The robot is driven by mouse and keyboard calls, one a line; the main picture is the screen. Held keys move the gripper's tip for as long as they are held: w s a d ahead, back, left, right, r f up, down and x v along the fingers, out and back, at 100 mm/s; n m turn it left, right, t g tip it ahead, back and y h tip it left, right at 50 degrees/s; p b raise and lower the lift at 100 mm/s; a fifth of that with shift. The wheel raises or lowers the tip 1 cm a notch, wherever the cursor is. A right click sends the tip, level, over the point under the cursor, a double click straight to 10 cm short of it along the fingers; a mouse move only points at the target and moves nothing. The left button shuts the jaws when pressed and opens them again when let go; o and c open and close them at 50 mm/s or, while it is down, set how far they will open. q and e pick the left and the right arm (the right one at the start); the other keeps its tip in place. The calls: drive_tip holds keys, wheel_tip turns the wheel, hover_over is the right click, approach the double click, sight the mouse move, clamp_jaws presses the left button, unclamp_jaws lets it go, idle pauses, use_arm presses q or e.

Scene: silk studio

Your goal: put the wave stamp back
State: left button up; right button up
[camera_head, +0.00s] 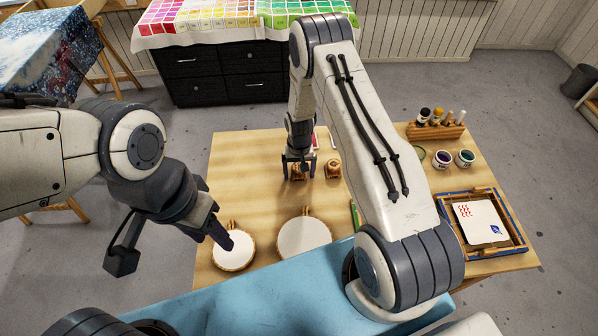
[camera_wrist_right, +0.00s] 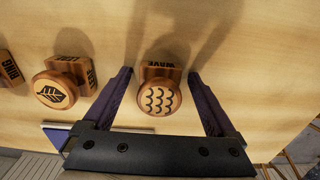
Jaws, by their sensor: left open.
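The wave stamp (camera_wrist_right: 159,90) is a wooden stamp with a round top marked with dark wave lines and a block labelled WAVE. It appears upright on the wooden table (camera_head: 250,185); whether its base touches the wood is hidden. My right gripper (camera_wrist_right: 162,100) is open around it, with one finger on each side and gaps between. In the head view the right gripper (camera_head: 298,168) is low over the table, partly covering the stamp (camera_head: 297,175). My left gripper (camera_head: 173,250) is open and empty near the table's front left corner, partly over a round hoop (camera_head: 233,262).
Another wooden stamp (camera_wrist_right: 64,89) stands beside the wave stamp, with a RING-labelled block (camera_wrist_right: 10,70) farther left. A larger hoop (camera_head: 304,238) lies nearer. At right are a framed tray (camera_head: 516,246) with a printed card (camera_head: 478,218), paint jars (camera_head: 465,158) and a tool rack (camera_head: 437,132).

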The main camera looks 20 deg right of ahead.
drive_tip(key=shift+r, duration=0.25)
drive_tip(key=shift+w+r, duration=0.1)
drive_tip(key=shift+r, duration=0.15)
wheel_tip(320, 180, up, 11)
drive_tip(key=b, duration=0.3)
drive_tip(key=s+a+r+n, duration=0.4)
drive_tip(key=s+a+r, duration=0.6)
drive_tip(key=a+r, duration=0.2)
drive_tip(key=s+a+r+n, duration=0.1)
drive_tip(key=s+r+n, duration=0.2)
drive_tip(key=s, duration=0.6)
drive_tip(key=s+a+r+n+y, duration=0.1)
drive_tip(key=s+a+r+n, duration=0.1)
drive_tip(key=s, duration=0.7)
drive_tip(key=shift+s+a+r+n, duration=0.3)
drive_tip(key=shift+s+r+n, duration=0.1)
drive_tip(key=shift+r+n, duration=0.45)
